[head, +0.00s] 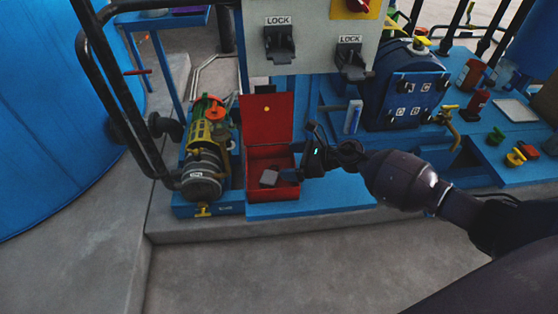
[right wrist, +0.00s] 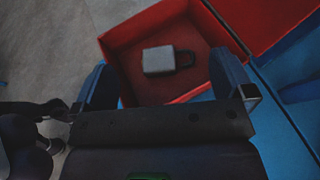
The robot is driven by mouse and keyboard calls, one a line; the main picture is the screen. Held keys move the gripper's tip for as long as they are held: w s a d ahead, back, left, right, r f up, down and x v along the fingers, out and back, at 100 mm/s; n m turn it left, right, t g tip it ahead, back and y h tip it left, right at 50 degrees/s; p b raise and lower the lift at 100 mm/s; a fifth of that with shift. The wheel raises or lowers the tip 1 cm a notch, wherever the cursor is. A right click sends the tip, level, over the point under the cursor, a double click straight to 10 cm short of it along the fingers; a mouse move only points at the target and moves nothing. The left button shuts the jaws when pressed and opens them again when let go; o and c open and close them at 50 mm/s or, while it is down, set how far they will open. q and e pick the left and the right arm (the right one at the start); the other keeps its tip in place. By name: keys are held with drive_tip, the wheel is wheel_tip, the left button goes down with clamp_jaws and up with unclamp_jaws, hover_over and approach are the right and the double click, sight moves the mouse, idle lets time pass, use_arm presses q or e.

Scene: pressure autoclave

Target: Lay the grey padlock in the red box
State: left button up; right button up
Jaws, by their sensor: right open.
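The grey padlock (head: 269,177) lies inside the red box (head: 256,154), on its floor, in the head view. In the right wrist view the padlock (right wrist: 158,59) lies flat on the floor of the red box (right wrist: 120,40), with its dark shackle to the right. The box's lid (head: 267,118) stands open at the back. My right gripper (head: 302,172) is at the right side of the box. In the right wrist view its two fingers (right wrist: 165,85) are wide apart and empty, with the padlock beyond them and apart from them. My left gripper is not in view.
A blue platform (head: 310,200) carries the box. A green and grey pump (head: 203,165) stands left of it. A panel with two LOCK holders (head: 280,45) hangs above. A blue tank (head: 405,85) stands to the right. The concrete floor (head: 270,270) in front is clear.

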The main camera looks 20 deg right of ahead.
drive_tip(key=v, duration=0.6)
drive_tip(key=s+f+n+h, duration=0.2)
drive_tip(key=s+n+h, duration=0.1)
drive_tip(key=s+n, duration=0.6)
drive_tip(key=s+a+f+n+t+h, duration=0.1)
drive_tip(key=s+n+h, duration=0.3)
drive_tip(key=s+n, duration=0.5)
drive_tip(key=s+a+f+n+t+h, duration=0.1)
drive_tip(key=s+f+n+h, duration=0.2)
drive_tip(key=s+n, duration=0.6)
drive_tip(key=s, duration=0.4)
drive_tip(key=shift+s+f+p, duration=0.25)
drive_tip(key=shift+f+p, duration=0.05)
drive_tip(key=shift+f, duration=0.05)
drive_tip(key=shift+a, duration=0.1)
